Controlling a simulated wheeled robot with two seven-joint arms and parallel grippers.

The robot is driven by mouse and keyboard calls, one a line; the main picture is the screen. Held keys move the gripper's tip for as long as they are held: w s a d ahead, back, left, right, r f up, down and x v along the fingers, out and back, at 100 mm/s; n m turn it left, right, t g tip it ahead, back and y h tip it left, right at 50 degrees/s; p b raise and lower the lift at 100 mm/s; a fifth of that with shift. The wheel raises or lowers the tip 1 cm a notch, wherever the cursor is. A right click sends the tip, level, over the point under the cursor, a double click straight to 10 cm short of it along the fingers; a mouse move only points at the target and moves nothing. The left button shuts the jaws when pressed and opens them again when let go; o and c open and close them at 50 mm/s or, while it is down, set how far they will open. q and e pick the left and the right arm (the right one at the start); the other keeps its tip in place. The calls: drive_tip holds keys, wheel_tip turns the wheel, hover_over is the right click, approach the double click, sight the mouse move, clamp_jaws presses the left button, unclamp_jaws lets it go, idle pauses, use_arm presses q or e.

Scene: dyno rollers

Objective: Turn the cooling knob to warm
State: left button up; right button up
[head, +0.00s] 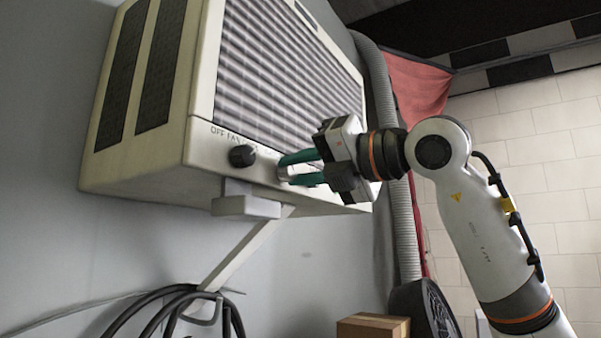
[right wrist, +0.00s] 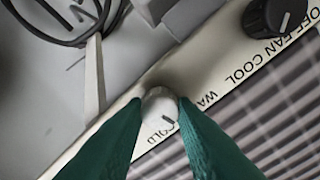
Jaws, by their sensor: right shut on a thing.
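The cooling knob (right wrist: 159,101) is small and pale, on the cream front strip of the wall-mounted air cooler (head: 150,160). In the right wrist view its dark mark points toward the printed labels, nearer "COLD" than the partly covered "WA…" label. My right gripper (right wrist: 157,108) is shut on this knob, with one green finger on each side. In the head view the right gripper (head: 290,168) reaches the cooler's front from the right, and the fingers partly hide the knob. My left gripper is not in view.
A black knob (head: 242,156) by the "OFF FAN" labels sits left of the gripper. A slatted grille (head: 280,75) rises above the strip. A pale block (head: 245,205) and bracket are below. A grey hose (head: 400,210), cardboard box (head: 372,326) and coiled black cables (head: 180,305) surround it.

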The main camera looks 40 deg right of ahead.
drive_tip(key=n, duration=0.4)
drive_tip(key=shift+w+a+f, duration=0.1)
drive_tip(key=shift+f, duration=0.1)
drive_tip(key=n, duration=0.3)
drive_tip(key=shift+n, duration=0.3)
drive_tip(key=n+p, duration=0.1)
drive_tip(key=n, duration=0.2)
drive_tip(key=shift+n+y, duration=0.3)
drive_tip(key=shift+n, duration=0.1)
drive_tip(key=shift+f+n+y+p, duration=0.1)
drive_tip(key=shift+n+y+p, duration=0.4)
drive_tip(key=shift+n, duration=1.7)
drive_tip(key=shift+a, duration=0.1)
drive_tip(key=o, duration=0.7)
drive_tip(key=shift+o, duration=1.4)
